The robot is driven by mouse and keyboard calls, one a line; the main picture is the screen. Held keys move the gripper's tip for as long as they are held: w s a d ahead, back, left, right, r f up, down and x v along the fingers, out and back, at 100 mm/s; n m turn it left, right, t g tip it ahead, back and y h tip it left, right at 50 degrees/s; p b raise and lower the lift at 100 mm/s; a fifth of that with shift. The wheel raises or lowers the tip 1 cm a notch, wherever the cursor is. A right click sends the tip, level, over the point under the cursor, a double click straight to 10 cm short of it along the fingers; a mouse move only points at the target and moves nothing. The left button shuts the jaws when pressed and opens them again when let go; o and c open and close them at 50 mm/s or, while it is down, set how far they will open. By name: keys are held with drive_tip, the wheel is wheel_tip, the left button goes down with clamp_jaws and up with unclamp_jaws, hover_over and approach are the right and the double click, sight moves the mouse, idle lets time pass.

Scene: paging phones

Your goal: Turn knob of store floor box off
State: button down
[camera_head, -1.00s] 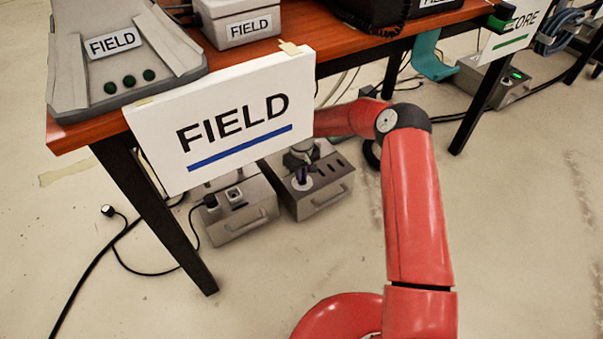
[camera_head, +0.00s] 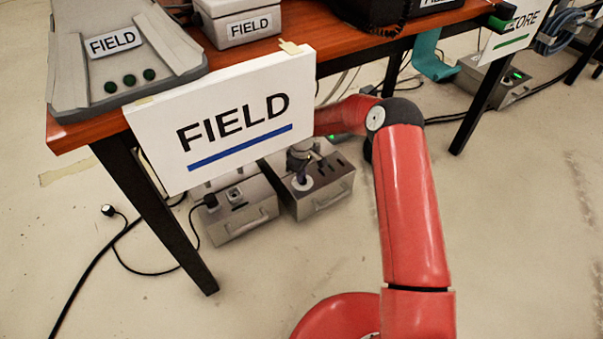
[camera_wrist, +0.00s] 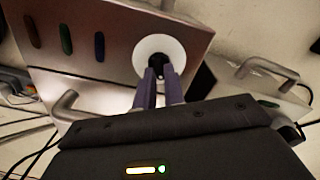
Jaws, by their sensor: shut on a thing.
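A grey floor box (camera_head: 335,190) stands on the floor behind the FIELD sign, the right one of two there. Its top has dark slots and a white round dial plate (camera_head: 304,183), also seen in the wrist view (camera_wrist: 145,47). A small dark knob (camera_wrist: 155,61) sits at the plate's middle, partly hidden by my fingers. My gripper (camera_wrist: 159,86) has its two purple-grey fingers shut on the knob. In the head view my gripper (camera_head: 299,163) is over the plate, small and partly hidden. Another grey box (camera_head: 497,80) with a green light stands at the STORE sign (camera_head: 515,30).
The left grey box (camera_head: 245,212) stands close beside the gripped one. The FIELD sign (camera_head: 225,125) hangs from the table (camera_head: 75,130) near my arm. A table leg (camera_head: 165,220) and black cables (camera_head: 90,270) are at left.

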drive_tip(key=shift+n, duration=1.6)
drive_tip(key=c, duration=1.5)
unclamp_jaws()
drive_tip(key=shift+s, duration=0.1)
wheel_tip(320, 180, up, 8)
drive_tip(key=shift+f+p, duration=0.1)
drive_tip(key=shift+p, duration=0.6)
